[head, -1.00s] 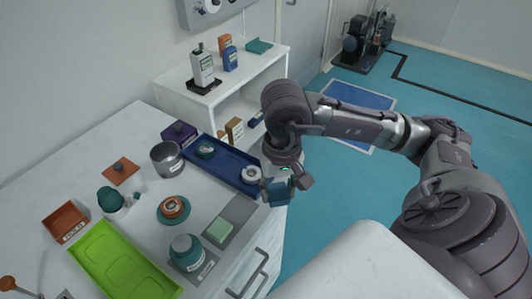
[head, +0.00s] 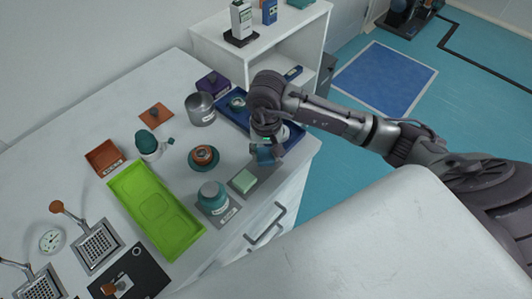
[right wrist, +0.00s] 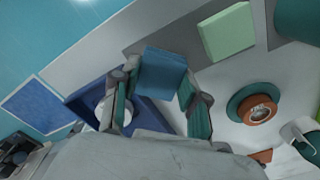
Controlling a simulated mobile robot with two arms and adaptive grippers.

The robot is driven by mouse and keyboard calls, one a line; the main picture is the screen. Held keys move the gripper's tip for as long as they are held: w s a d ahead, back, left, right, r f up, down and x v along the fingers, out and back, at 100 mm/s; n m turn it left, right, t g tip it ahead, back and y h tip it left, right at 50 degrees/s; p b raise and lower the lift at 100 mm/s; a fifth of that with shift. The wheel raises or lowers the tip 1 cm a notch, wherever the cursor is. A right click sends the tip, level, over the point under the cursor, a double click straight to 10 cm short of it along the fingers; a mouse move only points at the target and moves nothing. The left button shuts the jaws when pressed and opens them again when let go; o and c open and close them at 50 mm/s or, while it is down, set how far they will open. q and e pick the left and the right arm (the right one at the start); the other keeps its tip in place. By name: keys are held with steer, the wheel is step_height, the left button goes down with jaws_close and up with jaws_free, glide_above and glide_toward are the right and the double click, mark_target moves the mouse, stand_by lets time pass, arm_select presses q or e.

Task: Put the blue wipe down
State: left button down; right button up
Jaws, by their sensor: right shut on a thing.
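The blue wipe (head: 266,154) is a folded blue block held in my right gripper (head: 268,146). In the right wrist view the wipe (right wrist: 160,74) sits between the two fingers of the gripper (right wrist: 158,100), which is shut on it. The gripper points down above the table's front edge, close to the dark blue tray (head: 296,136) and right of a pale green block (head: 243,181). That green block (right wrist: 228,32) lies on a grey mat (right wrist: 186,40) in the right wrist view. Whether the wipe touches the surface cannot be told. My left gripper is not in view.
A teal jar (head: 213,197) stands left of the green block. An orange and teal round piece (head: 204,157), a metal cup (head: 200,108) and a lime green tray (head: 155,208) are farther left. A white shelf unit (head: 213,40) stands behind. Some bare white table lies between them.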

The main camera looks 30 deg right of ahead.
steer(key=shift+f, duration=1)
steer(key=shift+f, duration=0.25)
steer(key=o, duration=1.1)
steer(key=shift+r, duration=0.1)
